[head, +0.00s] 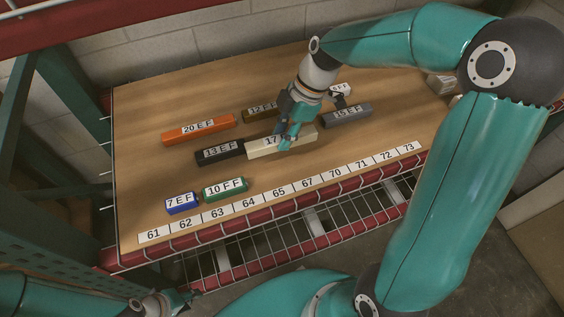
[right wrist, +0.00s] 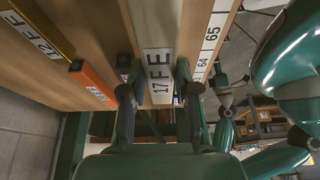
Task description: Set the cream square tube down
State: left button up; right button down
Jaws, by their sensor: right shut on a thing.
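The cream square tube (head: 259,149), labelled 17, lies level over the middle of the wooden table. My right gripper (head: 288,140) is shut on it from above, near its middle. In the right wrist view the cream tube (right wrist: 160,22) runs between the two fingers of the gripper (right wrist: 159,75). Its left end is close to or touching the black tube (head: 220,152), labelled 13. I cannot tell whether its underside touches the table. My left gripper (head: 172,302) is low at the bottom left, off the table, its finger opening unclear.
Orange (head: 198,130), brown (head: 260,113) and grey (head: 346,117) tubes lie behind. Blue (head: 182,204) and green (head: 225,189) tubes lie front left. A numbered strip (head: 279,190) follows the front edge. The wood right of the green tube is clear.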

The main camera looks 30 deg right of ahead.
jog(key=s+a+r+p, duration=0.2)
jog(key=s+r, duration=0.1)
jog(key=s, duration=0.1)
pick_arm(q)
jog(key=shift+w+r+b, duration=0.3)
jog(key=shift+r+b, duration=0.25)
jog(key=shift+r, duration=0.3)
pick_arm(e)
jog(key=f, duration=0.9)
jog(key=shift+w+d+f, duration=0.2)
jog(key=shift+w+d, duration=0.05)
jog(key=c, duration=1.3)
grip_release()
jog(key=shift+f, duration=0.15)
jog(key=o, duration=0.5)
jog(key=shift+c, duration=0.2)
pick_arm(q)
jog(key=shift+f, duration=0.1)
pick_arm(e)
jog(key=shift+r, duration=0.2)
